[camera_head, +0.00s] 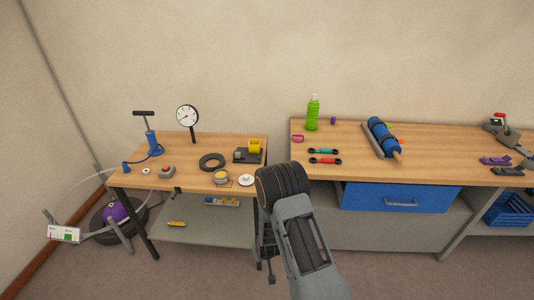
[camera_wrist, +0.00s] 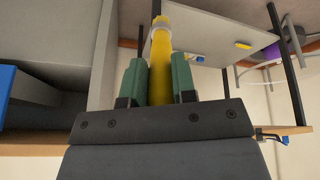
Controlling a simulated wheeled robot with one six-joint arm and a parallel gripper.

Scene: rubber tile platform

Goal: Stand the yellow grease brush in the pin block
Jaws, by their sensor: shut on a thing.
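My gripper (camera_wrist: 159,80) has its two green fingers shut on the yellow grease brush (camera_wrist: 161,50) in the wrist view. In the head view my gripper (camera_head: 267,258) hangs in front of the small bench's right end, and the brush is hidden there. I cannot surely make out the pin block; a dark block with a yellow part (camera_head: 249,152) stands on the small bench, and a grey piece with coloured parts (camera_head: 222,201) lies on its lower shelf.
The small bench (camera_head: 215,142) holds a gauge (camera_head: 187,117), a blue pump (camera_head: 152,142), a black ring (camera_head: 211,162) and a tin (camera_head: 221,177). A yellow item (camera_head: 176,224) lies on the lower shelf. The long bench with a blue drawer (camera_head: 400,198) stands right.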

